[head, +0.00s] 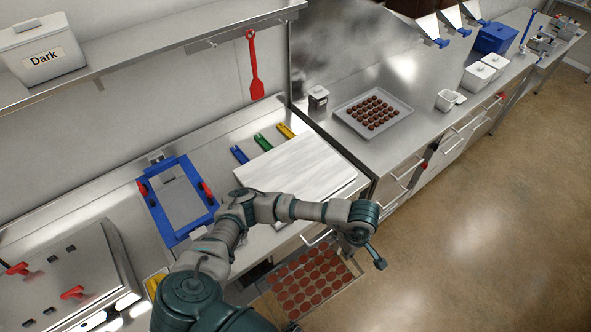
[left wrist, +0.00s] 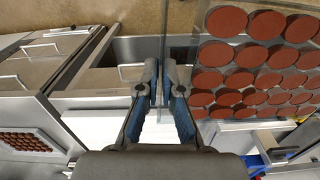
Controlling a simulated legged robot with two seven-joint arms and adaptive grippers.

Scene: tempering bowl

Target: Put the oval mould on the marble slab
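The oval mould (head: 312,278) is a clear plate with rows of reddish-brown ovals, in front of the counter edge over an open drawer in the head view. It fills the upper right of the left wrist view (left wrist: 255,60). My left gripper (head: 377,258) is at its right side; in the left wrist view its fingers (left wrist: 160,80) are nearly together, with the mould's clear edge between them. The marble slab (head: 300,165) is a pale, empty block on the counter behind my arm; it shows white below the fingers (left wrist: 90,130). My right gripper is not in view.
A blue frame (head: 158,205) with red handles lies left of the slab. Blue, green (head: 263,142) and yellow tools lie behind it. A tray of chocolates (head: 352,123) stands on the right counter. Open floor (head: 470,250) is at the right.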

